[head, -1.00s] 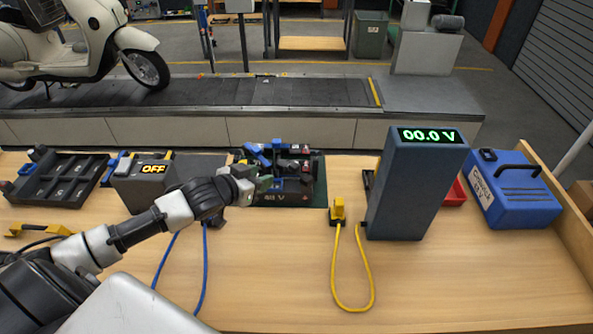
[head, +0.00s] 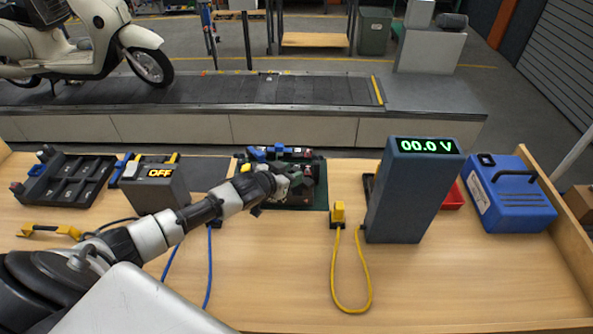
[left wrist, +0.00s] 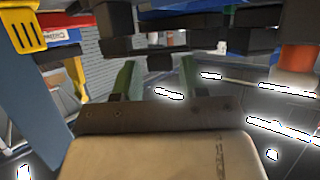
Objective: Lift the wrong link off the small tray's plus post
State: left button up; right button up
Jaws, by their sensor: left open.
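The small dark tray (head: 290,201) sits on a green mat at the back middle of the bench. Blue links (head: 257,153) show along its back, with red and dark parts near its right end. My left gripper (head: 302,181) is over the tray's front part and hides much of it, including which link is on the plus post. In the left wrist view its two green fingers (left wrist: 157,78) are apart, with dark blocks close beyond the tips and a blue part at the upper right. I cannot tell whether they touch anything. My right gripper does not show.
A blue-grey meter (head: 412,195) reading 00.0 V stands right of the tray, with a yellow plug (head: 338,214) before it. A box (head: 158,190) reading OFF stands left. A larger dark tray (head: 66,180) is far left, a blue case (head: 510,200) far right.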

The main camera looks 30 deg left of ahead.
pick_arm(q)
jog(key=shift+w, duration=0.15)
jog(key=c, duration=0.7)
